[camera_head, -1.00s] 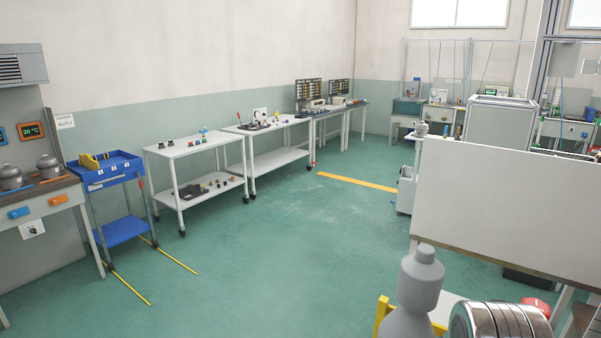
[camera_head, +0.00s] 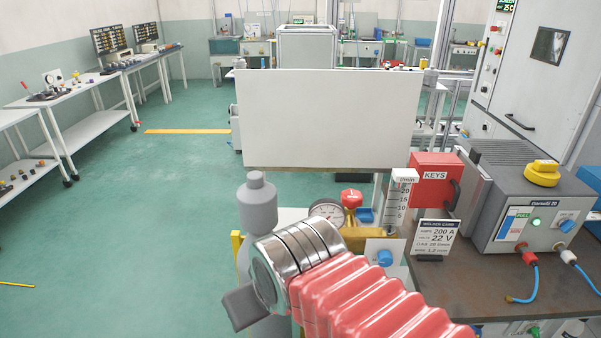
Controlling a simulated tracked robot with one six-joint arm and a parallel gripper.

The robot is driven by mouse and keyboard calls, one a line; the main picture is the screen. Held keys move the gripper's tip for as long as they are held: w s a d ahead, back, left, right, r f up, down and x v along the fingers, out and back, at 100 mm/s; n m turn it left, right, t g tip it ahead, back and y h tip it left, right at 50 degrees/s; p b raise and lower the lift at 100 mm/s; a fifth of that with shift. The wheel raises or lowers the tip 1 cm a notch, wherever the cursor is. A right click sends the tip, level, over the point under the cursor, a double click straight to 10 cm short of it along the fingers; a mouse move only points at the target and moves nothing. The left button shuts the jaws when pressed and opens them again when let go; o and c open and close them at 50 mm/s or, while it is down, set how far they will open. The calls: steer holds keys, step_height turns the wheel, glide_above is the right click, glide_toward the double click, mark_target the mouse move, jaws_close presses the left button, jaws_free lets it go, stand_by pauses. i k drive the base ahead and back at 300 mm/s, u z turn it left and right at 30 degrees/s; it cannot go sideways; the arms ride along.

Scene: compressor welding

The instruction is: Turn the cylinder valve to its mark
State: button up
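A red knob (camera_head: 351,198) sits on top of a brass valve body (camera_head: 362,236) in the head view, right of centre. I take it for the cylinder valve; I cannot make out a mark on it. A round gauge (camera_head: 327,209) is at its left and a clear flow tube (camera_head: 398,208) at its right. A grey capped cylinder (camera_head: 256,200) stands to the left. My arm's red bellows and silver wrist reach in from below, in front of the cylinder. A dark grey piece at the wrist's end shows part of my gripper (camera_head: 246,304), apart from the knob; its fingertips are not clear.
A blue knob (camera_head: 384,258) on a white plate is below the valve. The bench (camera_head: 480,290) at right holds a red KEYS box (camera_head: 434,180), a welder card (camera_head: 434,238) and a grey welder unit (camera_head: 535,212). A white panel (camera_head: 330,118) stands behind. The floor at left is clear.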

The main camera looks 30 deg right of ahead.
mark_target(351, 198)
steer(key=z, duration=0.9)
steer(key=k, duration=0.55)
steer(key=z, duration=0.3)
steer(key=i, duration=0.45)
